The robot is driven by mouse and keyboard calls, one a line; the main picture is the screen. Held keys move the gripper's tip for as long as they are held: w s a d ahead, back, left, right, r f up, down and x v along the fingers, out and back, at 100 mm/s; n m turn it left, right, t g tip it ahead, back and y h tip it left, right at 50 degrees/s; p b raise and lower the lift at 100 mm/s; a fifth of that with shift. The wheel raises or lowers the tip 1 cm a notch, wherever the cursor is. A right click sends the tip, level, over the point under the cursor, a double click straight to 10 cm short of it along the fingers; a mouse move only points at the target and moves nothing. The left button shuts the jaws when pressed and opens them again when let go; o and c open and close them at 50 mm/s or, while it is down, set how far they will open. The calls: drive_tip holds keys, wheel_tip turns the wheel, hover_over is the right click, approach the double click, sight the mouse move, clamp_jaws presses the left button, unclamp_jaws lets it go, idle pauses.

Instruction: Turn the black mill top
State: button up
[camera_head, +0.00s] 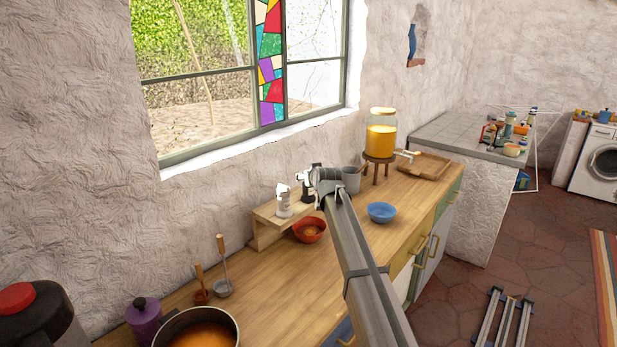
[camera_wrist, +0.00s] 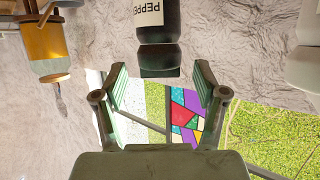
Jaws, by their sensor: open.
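The black mill (camera_wrist: 158,30), with a white label reading "PEPPER", hangs upside down in the wrist view. Its dark top (camera_wrist: 159,58) points toward my gripper. My gripper (camera_wrist: 160,74) is open, one finger to each side of the mill top, with gaps on both sides. The fingertips appear roughly level with the end of the top; exact depth is hard to tell. In the head view, the black mill (camera_head: 306,190) stands on a small wooden shelf, partly hidden by my gripper (camera_head: 318,176).
A white mill (camera_head: 284,203) stands left of the black one on the wooden shelf (camera_head: 265,222). A red bowl (camera_head: 309,230), a grey pot (camera_head: 351,180) and a blue bowl (camera_head: 382,212) are close by. A juice dispenser (camera_head: 380,140) stands farther back. The counter's middle is clear.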

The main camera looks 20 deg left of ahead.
drive_tip(key=v, duration=0.9)
drive_tip(key=shift+d, duration=0.1)
